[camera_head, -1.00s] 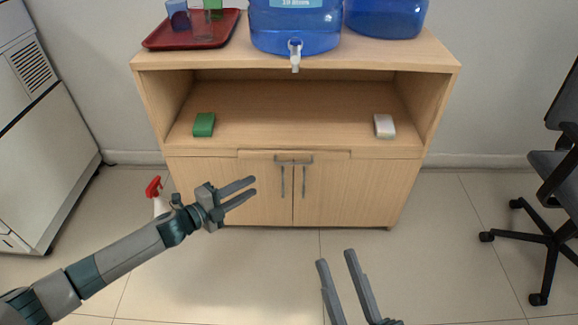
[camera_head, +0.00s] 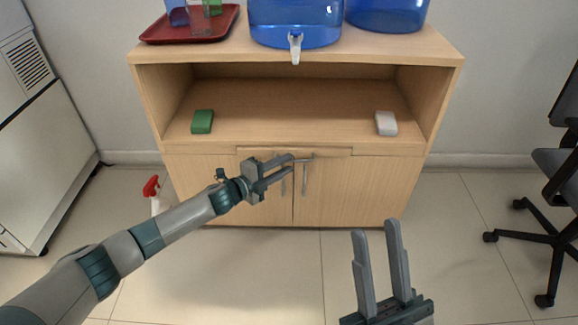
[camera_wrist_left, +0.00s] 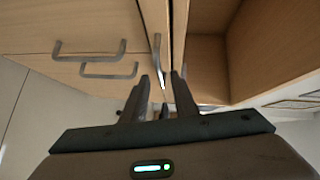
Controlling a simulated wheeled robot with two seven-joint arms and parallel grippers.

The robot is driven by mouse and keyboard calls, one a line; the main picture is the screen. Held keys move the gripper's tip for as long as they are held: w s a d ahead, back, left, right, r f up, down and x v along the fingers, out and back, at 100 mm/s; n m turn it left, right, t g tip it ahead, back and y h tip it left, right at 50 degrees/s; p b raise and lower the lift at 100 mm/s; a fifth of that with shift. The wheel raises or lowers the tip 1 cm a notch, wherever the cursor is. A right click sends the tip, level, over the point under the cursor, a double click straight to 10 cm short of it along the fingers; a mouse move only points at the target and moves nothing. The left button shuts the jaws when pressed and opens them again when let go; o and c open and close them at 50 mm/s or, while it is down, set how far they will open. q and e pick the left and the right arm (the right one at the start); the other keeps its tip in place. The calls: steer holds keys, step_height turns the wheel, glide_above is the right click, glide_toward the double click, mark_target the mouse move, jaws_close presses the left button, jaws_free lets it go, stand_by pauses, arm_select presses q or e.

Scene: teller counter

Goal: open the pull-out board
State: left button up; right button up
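The pull-out board (camera_head: 335,152) is a thin wooden strip under the open shelf of the cabinet, flush with the front. Its grey bar handle (camera_head: 305,159) is partly hidden by my left gripper (camera_head: 291,164). My left gripper is open, with its fingertips close in front of this handle. In the left wrist view the board handle (camera_wrist_left: 157,50) stands ahead of the gap between the open fingers (camera_wrist_left: 161,76). I cannot tell whether they touch. My right gripper (camera_head: 376,228) is open and empty, low in front of the cabinet.
Two cabinet doors with upright handles (camera_head: 305,180) are just below the board. A green block (camera_head: 202,121) and a white block (camera_head: 386,123) lie on the shelf. A spray bottle (camera_head: 154,190) stands left, an office chair (camera_head: 555,210) right. The floor in front is clear.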

arm_select(q)
steer(key=shift+x, duration=1.2)
jaws_close()
steer(key=shift+f, duration=0.1)
stand_by(0.5)
